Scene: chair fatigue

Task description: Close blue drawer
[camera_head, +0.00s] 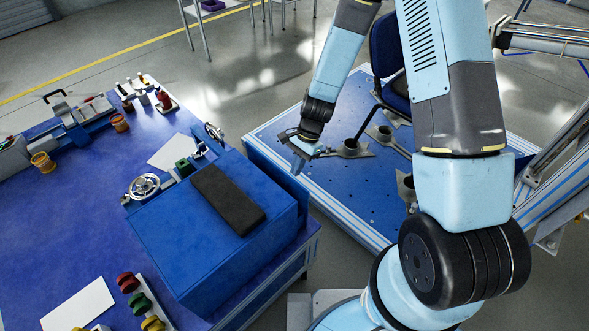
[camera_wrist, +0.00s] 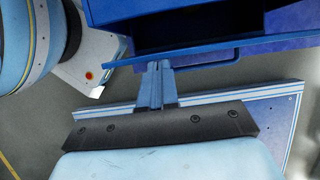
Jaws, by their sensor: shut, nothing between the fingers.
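The blue drawer cabinet (camera_head: 190,250) stands on the blue table, with a black pad (camera_head: 228,199) on top. In the head view, a blue panel (camera_head: 268,172), seemingly the drawer front, shows along its far right side. In the wrist view, the blue drawer (camera_wrist: 120,62) has a dark gap behind its front edge, so it looks partly open. A thin blue handle (camera_wrist: 215,66) extends to the right. My gripper (camera_head: 297,163) is shut and empty just outside the panel. Its fingertips (camera_wrist: 155,66) are at the drawer's front edge; I cannot tell whether they touch.
A blue perforated platform (camera_head: 330,187) with grey metal parts lies beyond the cabinet, below my gripper. A blue chair (camera_head: 388,50) stands behind it. A handwheel (camera_head: 144,186) and clamps are beside the cabinet. Colored knobs (camera_head: 139,302) are at the front of the table.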

